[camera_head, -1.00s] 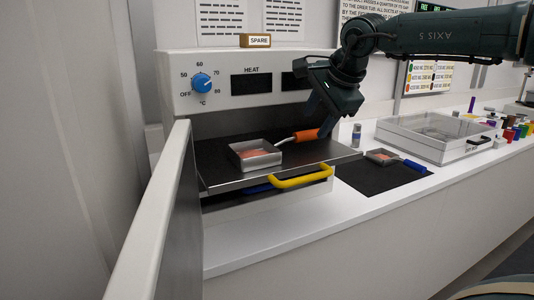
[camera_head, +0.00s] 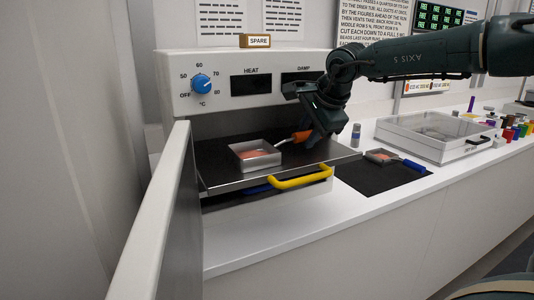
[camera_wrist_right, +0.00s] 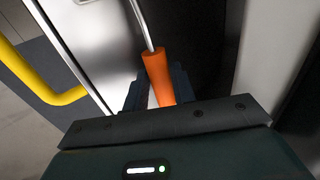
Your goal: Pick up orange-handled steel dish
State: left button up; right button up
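The steel dish (camera_head: 243,161) is a square pan with a pinkish-orange content. It sits on the pulled-out dark shelf of the heater, and a thin metal rod leads right to its orange handle (camera_head: 301,136). My right gripper (camera_head: 308,141) is down at the handle. In the right wrist view the orange handle (camera_wrist_right: 158,78) lies between the two dark fingers (camera_wrist_right: 160,90). They are close beside it, but whether they grip it I cannot tell. The handle's near end is hidden by the gripper body. My left gripper is not in view.
The heater shelf (camera_head: 225,183) has a yellow handle (camera_head: 300,179) in front. The open heater door (camera_head: 160,220) stands at left. A blue-handled dish (camera_head: 380,156) rests on a black mat (camera_head: 365,180) at right, near a clear-lidded box (camera_head: 435,137) and a small vial (camera_head: 356,135).

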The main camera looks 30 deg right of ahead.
grip_shut()
jog(key=shift+r, duration=0.1)
